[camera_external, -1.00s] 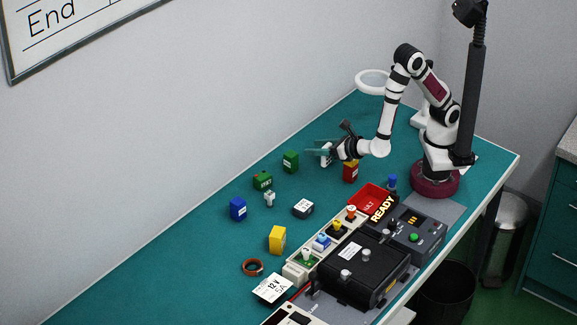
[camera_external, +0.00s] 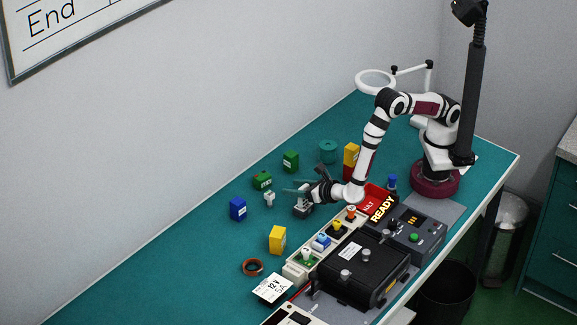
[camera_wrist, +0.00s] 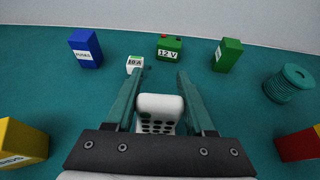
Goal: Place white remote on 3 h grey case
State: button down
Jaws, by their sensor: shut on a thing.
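The white remote (camera_wrist: 158,112) is held between the two teal fingers of my gripper (camera_wrist: 160,82), with its dark keypad showing in the wrist view. The case does not show clearly in the wrist view.
Green blocks (camera_external: 290,161) (camera_external: 262,180), a blue block (camera_external: 238,209), a small white piece (camera_external: 269,199) and a yellow block (camera_external: 278,240) stand around. A teal spool (camera_external: 328,151) is behind. A red tray (camera_external: 376,196) and a black case (camera_external: 362,272) lie to the right.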

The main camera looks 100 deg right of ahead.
jog(key=shift+c, duration=1.3)
grip_release()
jog(key=shift+f, duration=0.1)
